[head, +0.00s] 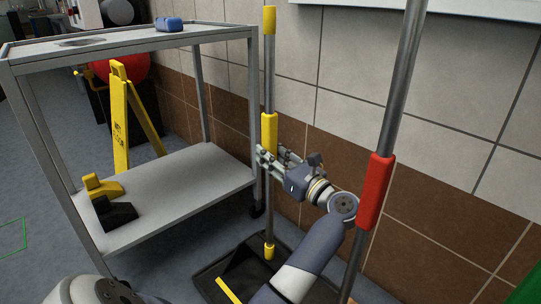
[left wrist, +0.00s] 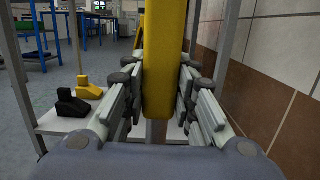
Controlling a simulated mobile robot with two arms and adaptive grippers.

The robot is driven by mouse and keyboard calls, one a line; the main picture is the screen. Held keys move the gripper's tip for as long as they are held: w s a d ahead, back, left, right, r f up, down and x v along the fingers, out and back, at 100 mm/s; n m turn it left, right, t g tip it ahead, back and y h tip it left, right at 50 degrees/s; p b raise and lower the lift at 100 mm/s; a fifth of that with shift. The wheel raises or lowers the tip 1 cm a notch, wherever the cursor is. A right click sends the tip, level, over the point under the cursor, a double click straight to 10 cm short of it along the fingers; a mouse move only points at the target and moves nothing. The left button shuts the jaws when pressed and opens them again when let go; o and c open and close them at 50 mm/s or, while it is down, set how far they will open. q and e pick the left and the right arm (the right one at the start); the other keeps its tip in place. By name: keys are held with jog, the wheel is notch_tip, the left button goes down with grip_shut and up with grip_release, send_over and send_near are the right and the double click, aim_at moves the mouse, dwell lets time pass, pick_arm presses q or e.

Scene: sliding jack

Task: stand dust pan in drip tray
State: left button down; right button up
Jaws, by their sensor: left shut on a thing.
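The dust pan has a long upright metal handle with yellow sleeves (head: 269,75). Its black pan with a yellow lip (head: 229,290) is low down, partly hidden by my arm. My left gripper (head: 268,158) is shut on the middle yellow sleeve; in the left wrist view the sleeve (left wrist: 165,70) stands upright between the fingers (left wrist: 162,100). The black drip tray (head: 204,279) lies on the floor, its rim showing around the pan. I cannot tell whether the pan touches the tray floor. My right gripper is not in view.
A grey metal cart (head: 180,185) stands at left, with a yellow wet-floor sign (head: 119,120) behind it, yellow and black blocks (head: 103,187) on its lower shelf and a blue item (head: 168,24) on top. A pole with a red sleeve (head: 375,190) stands at right, near my arm. A tiled wall is behind.

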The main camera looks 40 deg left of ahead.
pick_arm(q)
jog(key=c, duration=1.2)
grip_release()
jog(key=shift+r, duration=0.1)
jog(key=shift+c, duration=0.2)
